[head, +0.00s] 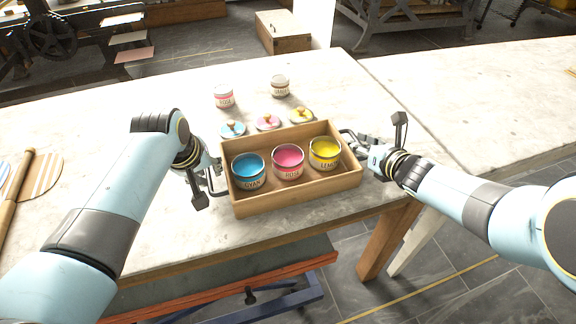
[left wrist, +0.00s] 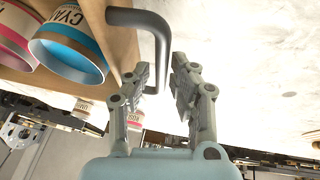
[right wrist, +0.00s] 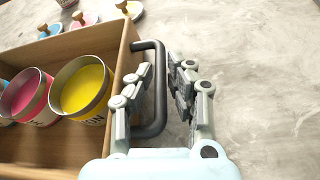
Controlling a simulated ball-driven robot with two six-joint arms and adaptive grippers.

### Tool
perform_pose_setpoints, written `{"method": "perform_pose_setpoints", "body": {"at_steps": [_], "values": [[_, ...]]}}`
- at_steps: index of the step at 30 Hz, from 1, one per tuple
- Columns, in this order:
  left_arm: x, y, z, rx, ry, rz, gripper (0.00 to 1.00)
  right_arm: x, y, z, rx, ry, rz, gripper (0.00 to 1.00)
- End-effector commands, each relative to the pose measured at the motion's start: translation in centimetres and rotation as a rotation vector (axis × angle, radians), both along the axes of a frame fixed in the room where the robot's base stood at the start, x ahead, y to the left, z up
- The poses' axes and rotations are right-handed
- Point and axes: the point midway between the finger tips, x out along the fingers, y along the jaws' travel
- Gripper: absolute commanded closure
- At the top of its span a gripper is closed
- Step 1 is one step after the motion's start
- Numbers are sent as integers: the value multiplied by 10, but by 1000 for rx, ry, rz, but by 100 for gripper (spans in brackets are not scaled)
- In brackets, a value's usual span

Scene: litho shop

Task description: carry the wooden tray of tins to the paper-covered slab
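The wooden tray (head: 300,200) sits on the near edge of the pale worktop. It holds three open tins in a row: cyan (head: 248,172), rosa (head: 287,162) and lemon (head: 324,153). A dark handle is on each end. My left gripper (head: 214,178) is at the left handle (left wrist: 160,40), its fingers apart on either side of the bar. My right gripper (head: 356,146) is at the right handle (right wrist: 158,90), its fingers also apart around the bar. A gap shows beside each bar. I cannot pick out the paper-covered slab for certain.
Three lids with knobs, blue (head: 232,129), pink (head: 267,122) and yellow (head: 300,115), lie just behind the tray. Two closed tins, red-labelled (head: 223,96) and grey-labelled (head: 280,86), stand farther back. Another pale surface (head: 480,90) adjoins at right. A wooden roller (head: 20,195) lies far left.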

Motion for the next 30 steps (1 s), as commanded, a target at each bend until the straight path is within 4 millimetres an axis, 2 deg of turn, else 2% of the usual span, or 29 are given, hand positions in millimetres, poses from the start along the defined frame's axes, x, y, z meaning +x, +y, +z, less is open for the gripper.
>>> {"method": "perform_pose_setpoints", "body": {"at_steps": [5,9,11,30], "values": [[0,0,0,0,0,0,77,0,0,0,0,0,0,83],[0,0,0,0,0,0,93,0,0,0,0,0,0,99],[0,0,0,0,0,0,100,0,0,0,0,0,0,100],[1,0,5,0,-4,-1,100,1,0,5,1,-3,0,100]]}}
